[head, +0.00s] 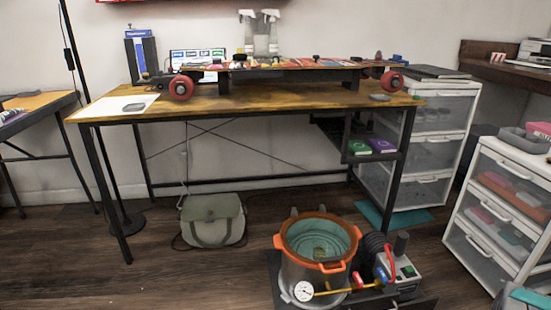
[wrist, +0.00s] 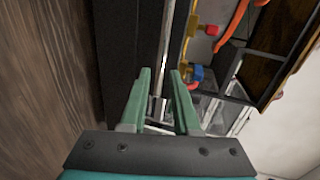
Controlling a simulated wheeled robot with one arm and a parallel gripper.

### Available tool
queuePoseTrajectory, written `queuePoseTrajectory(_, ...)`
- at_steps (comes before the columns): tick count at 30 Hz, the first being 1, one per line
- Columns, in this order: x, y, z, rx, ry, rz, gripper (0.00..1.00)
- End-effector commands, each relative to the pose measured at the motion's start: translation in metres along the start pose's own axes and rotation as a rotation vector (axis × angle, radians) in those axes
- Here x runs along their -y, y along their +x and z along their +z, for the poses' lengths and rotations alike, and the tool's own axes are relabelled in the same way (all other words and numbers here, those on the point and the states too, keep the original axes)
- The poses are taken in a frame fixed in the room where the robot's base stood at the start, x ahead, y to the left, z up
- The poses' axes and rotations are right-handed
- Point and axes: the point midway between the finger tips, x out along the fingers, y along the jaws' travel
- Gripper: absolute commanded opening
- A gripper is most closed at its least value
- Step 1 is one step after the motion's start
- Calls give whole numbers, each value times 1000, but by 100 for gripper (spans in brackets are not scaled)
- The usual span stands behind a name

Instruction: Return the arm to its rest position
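My gripper (wrist: 161,82) shows in the wrist view. Its two green fingers stand apart with a clear gap, and nothing is held between them. Past the fingertips are a dark surface and a grey metal piece. Blue and red fittings (wrist: 196,73) of the pump set lie to the right of the fingers, apart from them. No part of my arm or gripper shows in the head view.
In front stand an orange-rimmed pot (head: 300,275) and a pump (head: 402,275). A bag (head: 212,220) lies under the bench. White drawers (head: 495,215) stand right. Floor at left is clear.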

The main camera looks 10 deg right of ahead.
Motion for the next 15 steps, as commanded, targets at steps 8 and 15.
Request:
queuePoseTrajectory(8,7,12,-21,62,-314,258,30)
queuePoseTrajectory(15,31,12,-45,97,-576,489,30)
